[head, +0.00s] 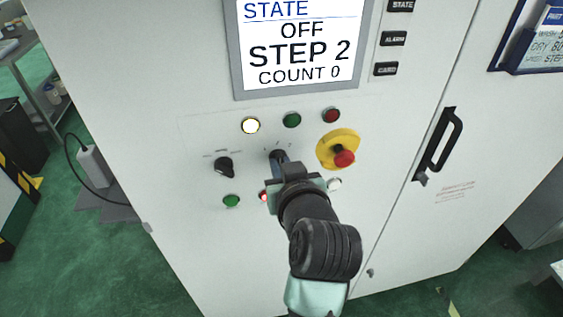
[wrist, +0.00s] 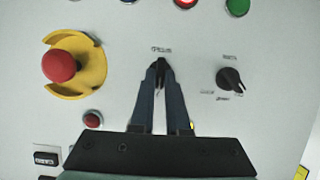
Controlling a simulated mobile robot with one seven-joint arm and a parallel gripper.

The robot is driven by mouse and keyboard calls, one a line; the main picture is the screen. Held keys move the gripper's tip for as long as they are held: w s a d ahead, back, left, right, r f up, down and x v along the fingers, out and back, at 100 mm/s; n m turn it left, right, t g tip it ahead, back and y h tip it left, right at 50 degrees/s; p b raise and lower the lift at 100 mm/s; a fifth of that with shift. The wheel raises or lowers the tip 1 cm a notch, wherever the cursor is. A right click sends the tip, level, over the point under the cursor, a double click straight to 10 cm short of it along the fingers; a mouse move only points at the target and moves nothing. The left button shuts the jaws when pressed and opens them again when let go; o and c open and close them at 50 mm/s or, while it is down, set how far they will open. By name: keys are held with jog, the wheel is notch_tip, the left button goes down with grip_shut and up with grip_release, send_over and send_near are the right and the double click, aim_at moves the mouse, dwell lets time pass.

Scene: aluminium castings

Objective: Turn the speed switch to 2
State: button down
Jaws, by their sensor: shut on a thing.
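The speed switch (head: 278,154) is a small black knob on the white cabinet panel, between the left black knob and the yellow-collared red button. Small marks sit above it, too small to read surely. My gripper (head: 279,161) reaches it from the front. In the wrist view, my gripper (wrist: 160,70) has its two dark fingers closed together on the knob (wrist: 161,61). The fingers hide most of the knob, so I cannot tell which mark it points at.
A screen (head: 300,45) above reads STATE OFF, STEP 2, COUNT 0. A second black knob (head: 224,167) is to the left, a red emergency button (head: 344,158) to the right. A door handle (head: 438,145) stands out farther right.

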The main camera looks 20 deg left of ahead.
dwell(0.3)
jog(key=c, duration=0.9)
grip_release()
jog(key=b+v, duration=0.2)
jog(key=v, duration=1.1)
jog(key=shift+f, duration=0.1)
jog(key=w+d+r+m+t+h, duration=0.1)
jog(key=w+d+r+t, duration=0.15)
jog(key=r, duration=0.35)
jog(key=w+d+r+m+t+h, duration=0.1)
jog(key=r+t, duration=0.2)
jog(key=r, duration=0.2)
jog(key=w+d+r+m+t+h, duration=0.1)
jog(key=d+r+t, duration=0.15)
jog(key=r, duration=0.35)
jog(key=s+d+r+m+t+h, duration=0.1)
jog(key=s+r+m+t+h, duration=0.1)
jog(key=r, duration=0.6)
jog(key=s+d+r+m+t+h, duration=0.1)
jog(key=s+d+r+t+h, duration=0.1)
jog(key=s+r+t, duration=0.2)
notch_tip(320, 180, up, 5)
jog(key=shift+s+f+m+t, duration=0.15)
jog(key=shift+s+m+t, duration=0.25)
jog(key=shift+t, duration=0.7)
